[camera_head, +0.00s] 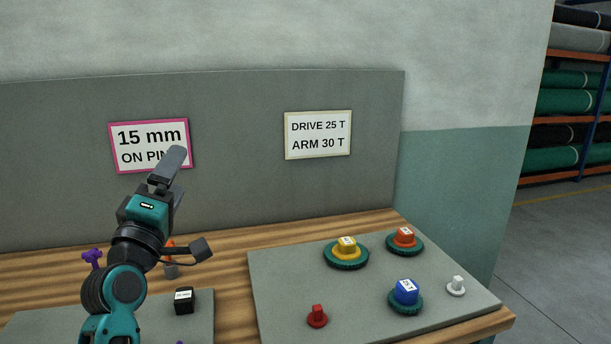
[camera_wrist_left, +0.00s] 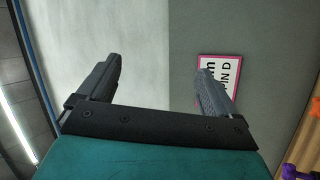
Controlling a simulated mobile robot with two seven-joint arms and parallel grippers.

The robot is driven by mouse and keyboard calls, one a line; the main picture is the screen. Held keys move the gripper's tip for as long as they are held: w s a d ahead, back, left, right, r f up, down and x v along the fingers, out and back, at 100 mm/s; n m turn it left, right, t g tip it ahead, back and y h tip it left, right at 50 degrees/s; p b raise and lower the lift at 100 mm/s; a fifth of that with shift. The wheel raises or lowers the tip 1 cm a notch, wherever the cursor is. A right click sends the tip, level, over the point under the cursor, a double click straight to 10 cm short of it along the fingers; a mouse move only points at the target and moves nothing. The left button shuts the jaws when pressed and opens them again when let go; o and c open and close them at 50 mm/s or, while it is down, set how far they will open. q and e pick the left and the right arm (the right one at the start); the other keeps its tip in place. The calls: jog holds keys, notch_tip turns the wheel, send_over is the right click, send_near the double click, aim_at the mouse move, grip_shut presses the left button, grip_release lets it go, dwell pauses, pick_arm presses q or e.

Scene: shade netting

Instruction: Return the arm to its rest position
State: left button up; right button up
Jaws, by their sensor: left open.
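My left gripper (camera_head: 168,170) is raised above the left part of the wooden table, in front of the grey back panel, and points upward. Its arm comes up from the lower left. In the left wrist view my left gripper (camera_wrist_left: 158,85) has its two fingers wide apart with nothing between them. Behind the fingers are the wall and the grey panel. My right gripper is not in view.
The wooden table (camera_head: 232,252) carries a right grey mat (camera_head: 285,285) with yellow, orange and blue blocks on green discs, a red piece (camera_head: 317,317) and a white piece (camera_head: 456,287). A black cube (camera_head: 184,301) and purple piece (camera_head: 92,258) are near my left arm.

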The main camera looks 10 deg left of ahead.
pick_arm(q)
jog(key=s+d+f+m+g+h, duration=0.2)
jog(key=s+d+f+m+g, duration=0.15)
jog(key=f, duration=0.35)
jog(key=s+d+f+m+g+h, duration=0.1)
jog(key=s+d+f+m+g, duration=0.2)
jog(key=f, duration=0.5)
jog(key=s+d+f+m+g+h, duration=0.2)
jog(key=d+f+m+g, duration=0.25)
jog(key=f, duration=0.25)
jog(key=s+d+f+m+g+y, duration=0.1)
jog(key=s+f+m+g, duration=0.25)
jog(key=s+f, duration=0.45)
jog(key=s+d+f+m+g+y, duration=0.1)
jog(key=s+d+f+m+g, duration=0.3)
jog(key=s, duration=0.7)
jog(key=w+f+t+h+b, duration=0.1)
jog(key=w+f+t+b, duration=0.1)
jog(key=f, duration=0.4)
jog(key=w+f+t+h+b, duration=0.1)
jog(key=w+f+t, duration=0.3)
jog(key=w+f, duration=0.1)
jog(key=shift+w+d+f+n+t+b, duration=0.2)
jog(key=shift+w+f+n+t+b, duration=0.15)
jog(key=shift+f, duration=0.5)
